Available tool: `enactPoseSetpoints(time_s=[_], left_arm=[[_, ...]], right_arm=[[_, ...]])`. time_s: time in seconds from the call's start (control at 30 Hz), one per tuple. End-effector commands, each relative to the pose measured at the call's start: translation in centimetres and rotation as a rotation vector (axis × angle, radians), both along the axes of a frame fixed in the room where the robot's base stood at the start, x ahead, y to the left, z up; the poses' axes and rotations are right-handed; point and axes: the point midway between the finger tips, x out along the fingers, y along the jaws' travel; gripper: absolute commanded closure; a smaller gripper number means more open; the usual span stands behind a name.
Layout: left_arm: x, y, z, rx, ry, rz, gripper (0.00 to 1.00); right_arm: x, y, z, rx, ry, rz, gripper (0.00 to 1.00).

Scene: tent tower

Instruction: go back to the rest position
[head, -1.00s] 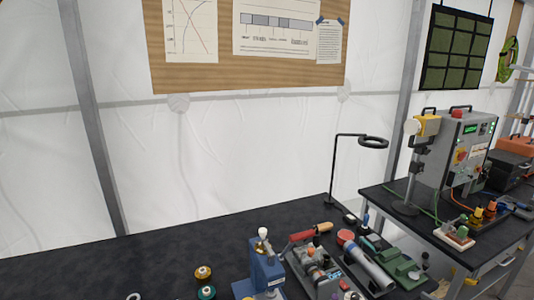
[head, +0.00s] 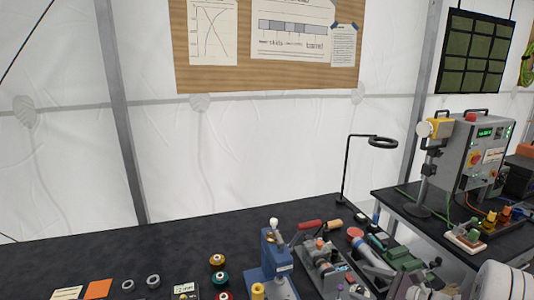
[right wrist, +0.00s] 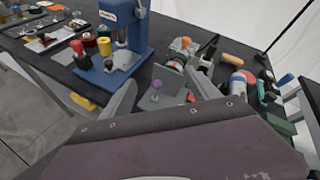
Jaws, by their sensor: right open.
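My right gripper (head: 408,288) shows at the lower right edge of the head view, with a pale part of my right arm beside it. In the right wrist view my right gripper (right wrist: 162,92) has its two grey fingers spread apart with nothing held between them. Beyond the fingers, the black bench (right wrist: 165,30) carries a blue press (right wrist: 122,35) and a grey fixture with a purple knob (right wrist: 157,88). My left gripper is in neither view.
In the head view the blue press (head: 275,265), several coloured spools (head: 219,278) and a black ring lamp (head: 383,142) stand on the black bench (head: 110,250). A grey control box (head: 478,150) stands on a second table at right. The bench's back left is clear.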

Motion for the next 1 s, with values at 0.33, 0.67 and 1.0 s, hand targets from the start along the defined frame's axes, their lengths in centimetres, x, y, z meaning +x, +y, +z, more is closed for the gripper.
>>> enactPoseSetpoints(time_s=[0.33,0.67,1.0], left_arm=[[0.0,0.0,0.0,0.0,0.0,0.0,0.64],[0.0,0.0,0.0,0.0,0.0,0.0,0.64],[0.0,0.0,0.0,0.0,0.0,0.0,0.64]], right_arm=[[-15.7,20.5,-2.2,-0.647,0.009,1.038,0.3],[-21.8,12.0,-6.8,-1.367,-0.189,1.684,0.3],[-20.3,11.2,-6.8,-1.455,-0.248,1.716,0.3]])
